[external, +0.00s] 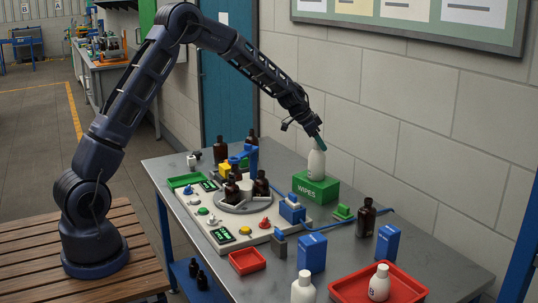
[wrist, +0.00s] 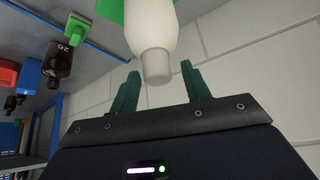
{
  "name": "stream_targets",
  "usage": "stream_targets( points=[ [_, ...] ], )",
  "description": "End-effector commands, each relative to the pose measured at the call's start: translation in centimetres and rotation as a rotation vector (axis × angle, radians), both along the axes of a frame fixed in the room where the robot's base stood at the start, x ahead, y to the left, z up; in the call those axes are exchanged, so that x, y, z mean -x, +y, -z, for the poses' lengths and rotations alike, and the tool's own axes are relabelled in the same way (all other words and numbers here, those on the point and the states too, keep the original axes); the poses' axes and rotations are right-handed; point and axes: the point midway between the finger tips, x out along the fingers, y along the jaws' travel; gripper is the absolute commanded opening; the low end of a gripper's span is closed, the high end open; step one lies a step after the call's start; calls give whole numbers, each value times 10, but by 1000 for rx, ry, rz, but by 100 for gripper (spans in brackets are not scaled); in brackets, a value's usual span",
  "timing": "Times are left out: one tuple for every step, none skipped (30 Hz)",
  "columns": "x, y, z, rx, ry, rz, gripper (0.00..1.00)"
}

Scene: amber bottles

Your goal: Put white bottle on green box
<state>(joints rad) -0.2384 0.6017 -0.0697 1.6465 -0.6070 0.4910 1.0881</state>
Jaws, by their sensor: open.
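A white bottle (external: 316,163) stands upright on top of the green box (external: 315,189) marked WIPES, at the back of the table. In the wrist view the white bottle (wrist: 152,35) shows neck toward me, with a bit of the green box (wrist: 111,10) behind it. My gripper (external: 319,142) is just above the bottle's neck in the external view. In the wrist view my gripper (wrist: 158,82) is open, with one green finger on each side of the bottle's cap and visible gaps between. Whether a finger touches the bottle in the external view is unclear.
Two more white bottles are at the front, one (external: 303,288) on the table and one (external: 379,283) in the red tray (external: 347,292). Blue boxes (external: 312,253), a brown bottle (external: 366,218) and the device panel (external: 201,213) stand nearby. A wall (external: 400,130) rises behind the table.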

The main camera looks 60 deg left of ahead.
Motion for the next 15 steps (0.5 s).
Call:
stream_targets(
  points=[
    [5,2,-9,0,-2,-1,47],
    [8,3,-14,0,-2,-1,47],
    [11,5,-21,0,-2,0,47],
    [14,6,-26,0,-2,0,47],
    [17,8,-31,0,-2,0,47],
    [22,10,-38,-1,-3,0,47],
    [24,11,-42,0,-2,0,47],
    [27,12,-47,0,-2,-1,47],
    [31,13,-53,1,-2,0,47],
    [33,14,-57,0,-1,0,47],
    [35,15,-61,0,-1,0,47],
    [38,16,-66,0,-2,0,47],
    [40,17,-69,0,-2,0,47],
    [42,18,-72,-1,-1,0,47],
    [44,19,-75,0,-1,1,47]
  ],
)
